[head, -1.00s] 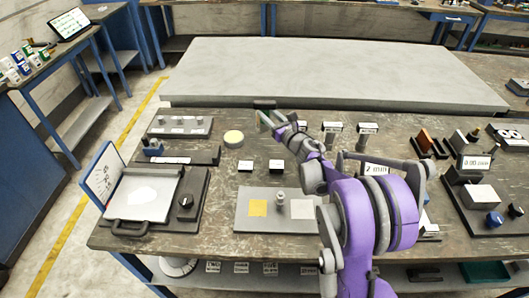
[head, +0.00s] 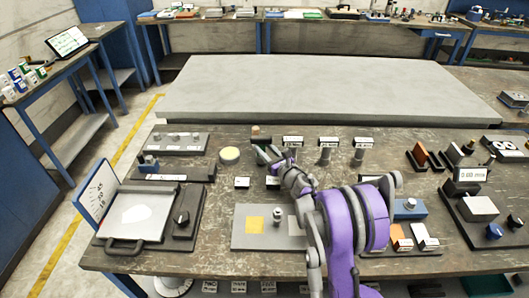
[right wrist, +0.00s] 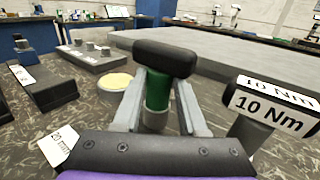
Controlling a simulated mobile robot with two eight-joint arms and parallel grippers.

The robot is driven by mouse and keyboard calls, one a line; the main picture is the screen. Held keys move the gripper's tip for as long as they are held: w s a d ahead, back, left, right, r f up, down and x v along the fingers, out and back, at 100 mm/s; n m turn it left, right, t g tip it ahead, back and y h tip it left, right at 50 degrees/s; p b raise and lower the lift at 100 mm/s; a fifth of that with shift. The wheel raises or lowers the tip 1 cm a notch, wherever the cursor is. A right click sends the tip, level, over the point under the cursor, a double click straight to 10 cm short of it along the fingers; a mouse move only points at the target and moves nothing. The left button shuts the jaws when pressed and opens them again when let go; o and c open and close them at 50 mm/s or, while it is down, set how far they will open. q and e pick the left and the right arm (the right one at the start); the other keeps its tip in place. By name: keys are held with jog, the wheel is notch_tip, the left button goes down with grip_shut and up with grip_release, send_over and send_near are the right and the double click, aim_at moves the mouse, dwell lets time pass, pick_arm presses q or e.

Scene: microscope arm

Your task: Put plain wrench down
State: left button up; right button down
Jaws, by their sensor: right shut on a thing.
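The plain wrench (right wrist: 166,58) has a black crosswise top and a green shaft, with a grey-green section below it. It stands about upright between the fingers of my right gripper (right wrist: 158,118), which is shut on it. In the head view the wrench (head: 261,132) shows small at the back of the workbench, above my right gripper (head: 264,149), left of the 10 Nm label. Its lower end is hidden, so I cannot tell whether it touches the bench or a holder. My left gripper is out of view.
A post with a 10 Nm label (right wrist: 268,106) stands close to the right of the gripper. Two more labelled posts (head: 327,150) (head: 361,152) stand further right. A pale yellow disc (head: 229,155) and a grey block with knobs (head: 177,141) lie left.

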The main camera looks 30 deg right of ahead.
jog(key=shift+f, duration=0.65)
jog(key=c, duration=0.9)
grip_release()
jog(key=shift+f, duration=0.2)
jog(key=o, duration=0.4)
jog(key=shift+o, duration=0.2)
